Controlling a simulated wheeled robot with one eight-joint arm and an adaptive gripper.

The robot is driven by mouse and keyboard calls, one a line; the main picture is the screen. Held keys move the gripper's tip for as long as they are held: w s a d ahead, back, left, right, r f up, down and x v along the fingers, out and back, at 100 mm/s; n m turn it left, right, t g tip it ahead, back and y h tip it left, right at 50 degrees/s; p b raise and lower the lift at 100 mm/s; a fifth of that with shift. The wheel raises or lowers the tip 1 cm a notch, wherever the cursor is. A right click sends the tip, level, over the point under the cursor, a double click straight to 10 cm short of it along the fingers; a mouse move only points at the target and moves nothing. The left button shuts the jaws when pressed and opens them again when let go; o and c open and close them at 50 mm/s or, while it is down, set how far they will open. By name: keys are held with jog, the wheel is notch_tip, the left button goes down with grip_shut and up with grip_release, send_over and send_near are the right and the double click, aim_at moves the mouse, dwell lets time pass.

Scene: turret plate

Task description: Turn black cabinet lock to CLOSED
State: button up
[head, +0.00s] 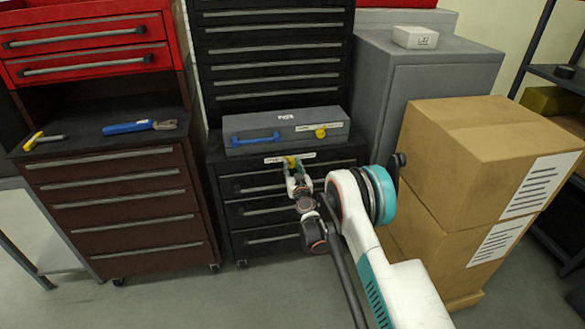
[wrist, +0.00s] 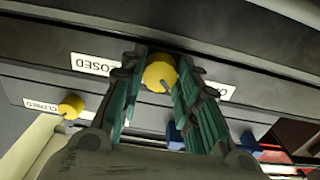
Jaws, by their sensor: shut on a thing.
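The black cabinet (head: 232,213) stands in the middle of the head view. Its lock is a yellow knob (wrist: 158,72) on the front top edge, with a white CLOSED label (wrist: 93,64) on its left in the wrist view. Another label (wrist: 226,91), mostly hidden by a finger, is on its right. A dark pointer on the knob slants down and right in the wrist view. My gripper (wrist: 163,70) has its two green-padded fingers around the knob, shut on it. In the head view, my gripper (head: 292,170) partly hides the knob.
A grey toolbox (head: 285,126) with its own yellow knob (head: 320,133) and blue handle (head: 255,138) sits on the cabinet, close above my gripper. Stacked cardboard boxes (head: 480,140) stand right of my arm. A brown drawer cabinet (head: 110,195) stands left.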

jog(key=shift+m, duration=0.3)
jog(key=m, duration=0.8)
jog(key=shift+m, duration=0.4)
jog(key=m, duration=0.4)
jog(key=shift+m, duration=2.2)
jog(key=o, duration=1.1)
